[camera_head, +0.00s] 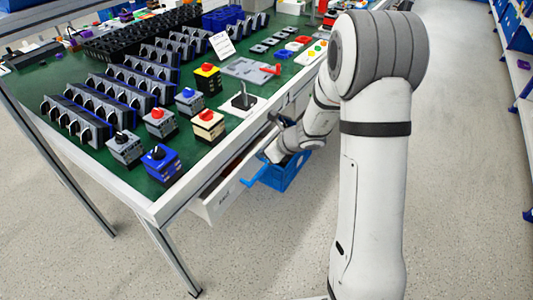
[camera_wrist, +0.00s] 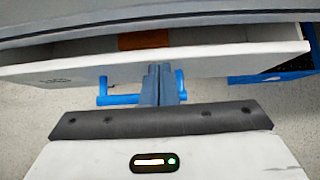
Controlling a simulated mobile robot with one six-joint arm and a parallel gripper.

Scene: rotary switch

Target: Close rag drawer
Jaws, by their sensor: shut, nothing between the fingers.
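A white drawer (camera_head: 222,196) under the green-topped workbench is pulled partly out. Its front panel (camera_wrist: 60,72) spans the wrist view, with small, unreadable dark lettering at the left. A blue handle (camera_wrist: 118,98) sticks out from the panel and also shows in the head view (camera_head: 254,178). My gripper (camera_wrist: 161,70) is shut and empty, its fingers pointing at the drawer front and covering the middle of the handle. I cannot tell whether they touch the panel. An orange-brown thing (camera_wrist: 143,40) lies in the open gap of the drawer.
The workbench (camera_head: 135,190) holds rows of switches and boxes above the drawer. A blue crate (camera_head: 290,172) is beside and below the drawer, near my arm; its edge shows at the right of the wrist view. The floor in front is clear.

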